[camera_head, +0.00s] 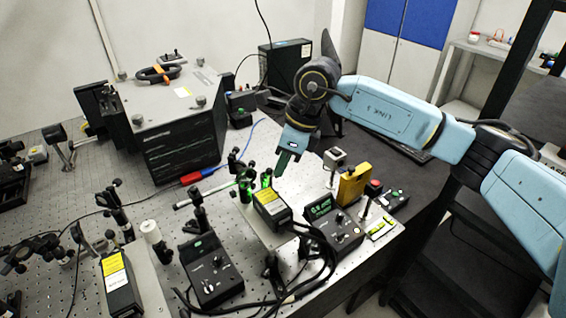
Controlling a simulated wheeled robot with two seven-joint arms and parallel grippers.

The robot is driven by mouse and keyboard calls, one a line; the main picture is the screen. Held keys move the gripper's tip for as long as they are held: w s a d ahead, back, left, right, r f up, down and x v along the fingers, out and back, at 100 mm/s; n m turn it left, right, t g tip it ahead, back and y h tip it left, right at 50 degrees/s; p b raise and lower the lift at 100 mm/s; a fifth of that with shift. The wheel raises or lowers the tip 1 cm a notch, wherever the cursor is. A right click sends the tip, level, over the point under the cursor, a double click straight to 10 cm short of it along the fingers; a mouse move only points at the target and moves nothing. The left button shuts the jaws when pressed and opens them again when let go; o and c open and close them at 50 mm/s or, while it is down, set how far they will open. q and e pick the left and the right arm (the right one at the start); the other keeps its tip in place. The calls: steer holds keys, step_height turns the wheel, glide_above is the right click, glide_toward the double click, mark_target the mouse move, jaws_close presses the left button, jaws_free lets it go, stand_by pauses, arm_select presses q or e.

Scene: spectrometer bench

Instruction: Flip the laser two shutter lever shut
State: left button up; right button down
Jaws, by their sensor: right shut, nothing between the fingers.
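A black laser box with a yellow label (271,205) stands on a light plate in the middle of the bench. Green-lit optics (245,188) are just in front of its end. Another laser box with a yellow label (117,284) sits at the lower left. I cannot read which box is laser two, and I cannot make out the shutter lever or its position. My right gripper (282,169) comes in from the right and points down. It is shut and empty, above and close behind the middle laser box. My left gripper is out of view.
Black controllers (209,267) (332,222) stand beside the lasers, with thick black cables (318,272) around the front. A yellow block (352,186) and posts stand at the right. A large grey instrument (170,108) fills the back left. Bare bench shows at the left middle.

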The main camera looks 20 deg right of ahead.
steer(key=shift+r+p, duration=0.3)
steer(key=shift+r, duration=0.5)
steer(key=p+v, duration=0.5)
steer(key=v, duration=0.5)
steer(key=shift+a, duration=0.15)
